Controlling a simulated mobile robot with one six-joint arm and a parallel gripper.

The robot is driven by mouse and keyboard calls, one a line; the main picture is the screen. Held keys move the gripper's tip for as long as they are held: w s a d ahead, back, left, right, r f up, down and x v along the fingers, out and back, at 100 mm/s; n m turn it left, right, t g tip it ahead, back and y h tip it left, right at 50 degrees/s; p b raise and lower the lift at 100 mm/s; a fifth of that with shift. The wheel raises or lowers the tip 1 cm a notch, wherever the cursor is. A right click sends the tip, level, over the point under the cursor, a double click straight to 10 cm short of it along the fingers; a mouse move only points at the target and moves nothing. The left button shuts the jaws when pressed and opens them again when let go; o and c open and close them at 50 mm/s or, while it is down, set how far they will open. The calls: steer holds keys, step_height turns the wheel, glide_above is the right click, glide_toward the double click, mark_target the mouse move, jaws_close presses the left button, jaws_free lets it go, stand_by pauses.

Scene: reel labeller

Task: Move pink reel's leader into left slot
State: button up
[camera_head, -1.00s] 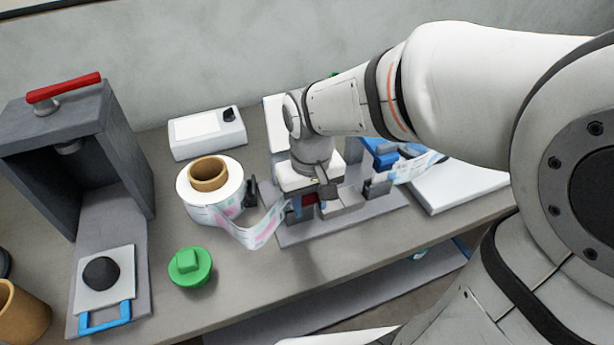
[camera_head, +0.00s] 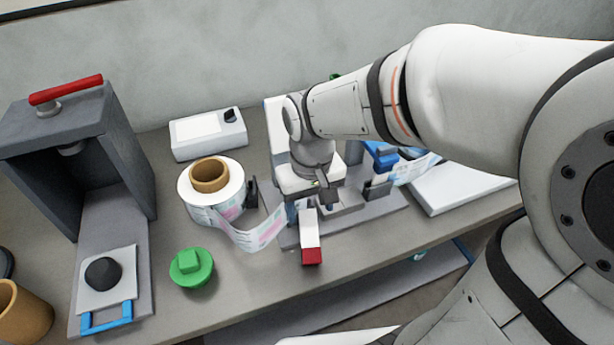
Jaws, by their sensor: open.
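The pink reel (camera_head: 190,197) is a white roll with a brown core, lying flat on the bench left of the labeller. Its leader (camera_head: 255,237), a pale strip with pink and blue print, curves out to the right and ends near the labeller's left front. My gripper (camera_head: 315,200) is open over the left part of the labeller (camera_head: 375,208). A white lever with a red end (camera_head: 311,240) sticks out toward the front just below my gripper; I cannot tell whether they touch. The left slot is hidden behind my gripper and this lever.
A blue clamp (camera_head: 380,155) with another printed strip (camera_head: 415,168) is at the labeller's right. A green knob (camera_head: 191,268) lies in front of the reel. A grey press (camera_head: 60,130) stands left, a white box (camera_head: 207,135) behind. Bare bench lies between knob and lever.

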step_height(320, 180, up, 8)
stand_by(0.5)
steer(key=shift+f, duration=0.1)
steer(key=s+d+f+m+t, duration=0.1)
steer(key=s+d, duration=0.1)
steer(key=d, duration=0.3)
steer(key=s+d+f+m+t, duration=0.1)
steer(key=s+d+f+m, duration=0.1)
steer(key=d, duration=0.3)
steer(key=shift+s+d+f+t, duration=0.25)
steer(key=shift+s+f+t, duration=0.05)
steer(key=shift+s, duration=0.35)
steer(key=shift+c, duration=0.4)
